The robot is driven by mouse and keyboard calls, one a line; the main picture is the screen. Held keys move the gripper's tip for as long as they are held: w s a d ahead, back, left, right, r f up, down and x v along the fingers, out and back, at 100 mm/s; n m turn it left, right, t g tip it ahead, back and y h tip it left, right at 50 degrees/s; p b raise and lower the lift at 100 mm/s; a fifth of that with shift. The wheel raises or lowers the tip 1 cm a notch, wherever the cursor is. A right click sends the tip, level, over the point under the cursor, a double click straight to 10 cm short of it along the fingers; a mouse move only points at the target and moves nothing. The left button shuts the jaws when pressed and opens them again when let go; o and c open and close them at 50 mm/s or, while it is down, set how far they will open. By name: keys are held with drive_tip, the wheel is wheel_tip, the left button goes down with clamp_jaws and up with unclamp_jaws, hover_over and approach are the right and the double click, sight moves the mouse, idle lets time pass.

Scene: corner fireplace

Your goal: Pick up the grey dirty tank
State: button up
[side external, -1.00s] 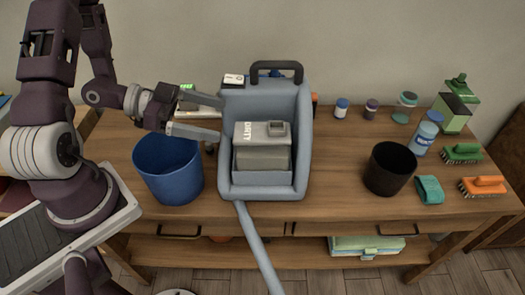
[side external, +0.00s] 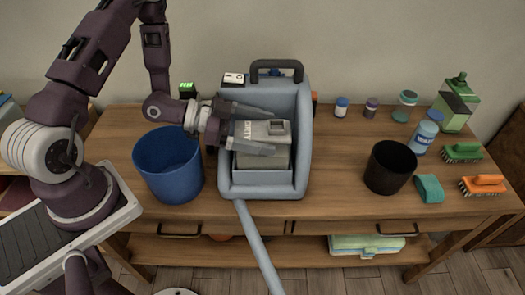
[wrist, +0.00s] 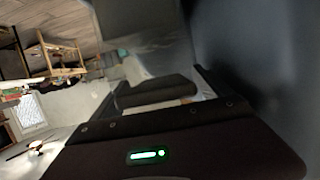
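My gripper (side external: 273,132) is open and reaches in from the left at the tank's top. One finger lies toward its back side and the other crosses its front side. Whether either finger touches the tank is unclear. In the wrist view my two fingers (wrist: 162,82) stand apart, with a dim grey shape between and beyond them; the tank is hard to make out there.
A blue bucket (side external: 168,172) stands left of the cleaner, below my arm. A black bin (side external: 389,168) stands right. Bottles (side external: 425,135) and brushes (side external: 484,184) sit at the right of the wooden table (side external: 335,195). A hose (side external: 258,245) hangs off the front edge.

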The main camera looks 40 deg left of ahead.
clamp_jaws()
drive_tip(key=shift+r, duration=0.15)
